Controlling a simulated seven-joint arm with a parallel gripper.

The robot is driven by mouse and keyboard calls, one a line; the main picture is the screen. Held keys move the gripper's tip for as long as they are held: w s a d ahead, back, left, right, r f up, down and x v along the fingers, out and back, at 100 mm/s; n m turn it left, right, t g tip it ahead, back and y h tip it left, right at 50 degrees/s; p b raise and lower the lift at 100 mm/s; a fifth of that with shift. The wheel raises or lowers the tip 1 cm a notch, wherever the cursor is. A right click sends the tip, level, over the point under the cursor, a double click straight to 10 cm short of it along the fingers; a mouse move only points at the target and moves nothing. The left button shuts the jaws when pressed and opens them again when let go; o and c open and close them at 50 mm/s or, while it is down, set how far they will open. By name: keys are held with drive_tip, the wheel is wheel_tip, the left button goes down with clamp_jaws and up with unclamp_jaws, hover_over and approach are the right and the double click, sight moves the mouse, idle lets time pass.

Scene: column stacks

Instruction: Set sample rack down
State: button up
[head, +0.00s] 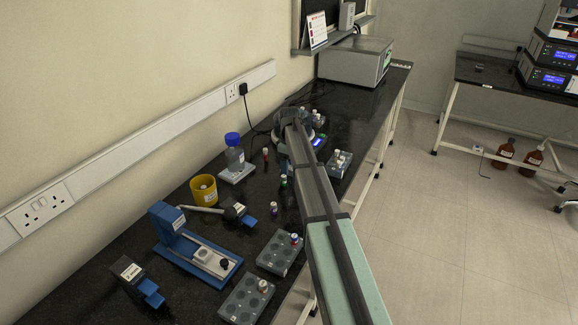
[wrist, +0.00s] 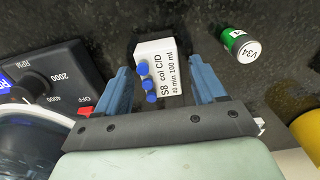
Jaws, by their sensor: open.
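In the wrist view, my gripper (wrist: 162,75) is open, its two blue fingers on either side of a small white block (wrist: 168,62). The block has a printed label, "S8 col C/D 40 min 100 ml", and several blue caps at its left side. I take it to be the sample rack. It appears to rest on the dark bench, with narrow gaps to both fingers. In the head view my own arm hides the gripper and the block.
A device with an RPM dial (wrist: 50,80) is close on the left in the wrist view. The head view shows grey racks (head: 281,252) at the bench's front edge, a yellow pot (head: 203,189), a blue-capped bottle (head: 234,157) and a blue stand (head: 170,228).

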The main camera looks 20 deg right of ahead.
wheel_tip(320, 180, up, 12)
drive_tip(key=shift+f, duration=0.15)
idle(0.3)
